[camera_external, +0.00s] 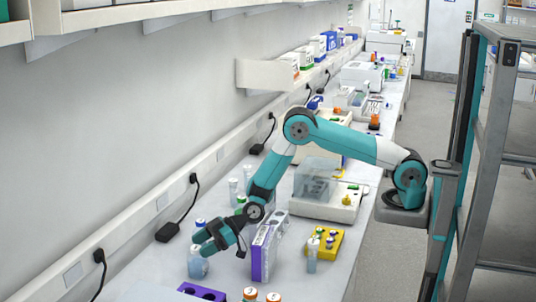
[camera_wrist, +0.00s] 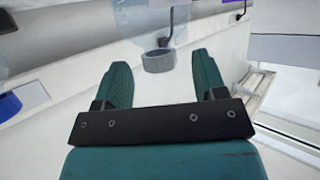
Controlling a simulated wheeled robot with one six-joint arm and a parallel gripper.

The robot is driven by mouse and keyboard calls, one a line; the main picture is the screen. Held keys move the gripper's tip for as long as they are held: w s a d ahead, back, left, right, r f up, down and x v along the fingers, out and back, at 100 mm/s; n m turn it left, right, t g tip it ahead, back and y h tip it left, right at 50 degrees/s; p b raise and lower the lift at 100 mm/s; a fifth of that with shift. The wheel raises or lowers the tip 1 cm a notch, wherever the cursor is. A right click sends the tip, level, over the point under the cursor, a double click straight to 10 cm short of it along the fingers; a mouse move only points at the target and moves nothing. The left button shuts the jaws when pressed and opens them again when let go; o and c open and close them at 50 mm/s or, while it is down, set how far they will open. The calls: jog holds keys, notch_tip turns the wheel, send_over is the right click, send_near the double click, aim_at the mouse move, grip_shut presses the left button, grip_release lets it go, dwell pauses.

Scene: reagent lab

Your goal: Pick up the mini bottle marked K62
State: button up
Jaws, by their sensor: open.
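No K62 marking can be read on any bottle in these views. My gripper (camera_external: 203,243) is low over the left side of the bench, at the top of a clear bottle (camera_external: 197,266) with pale blue contents; it hides the bottle's cap. In the wrist view my gripper (camera_wrist: 163,75) is open, with its two teal fingers apart. A clear vessel (camera_wrist: 150,18) with a grey ring-shaped end (camera_wrist: 158,61) shows between and beyond the fingertips. I cannot tell whether the fingers touch it.
A purple and white box (camera_external: 262,254) stands just right of my gripper. A yellow rack (camera_external: 325,243) holds small bottles, with another bottle (camera_external: 312,258) before it. A purple rack (camera_external: 203,292) and orange-capped bottles (camera_external: 250,295) are in front. A blue-capped bottle (camera_external: 200,226) stands behind.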

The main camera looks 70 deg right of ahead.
jog(key=shift+x, duration=1.25)
grip_shut()
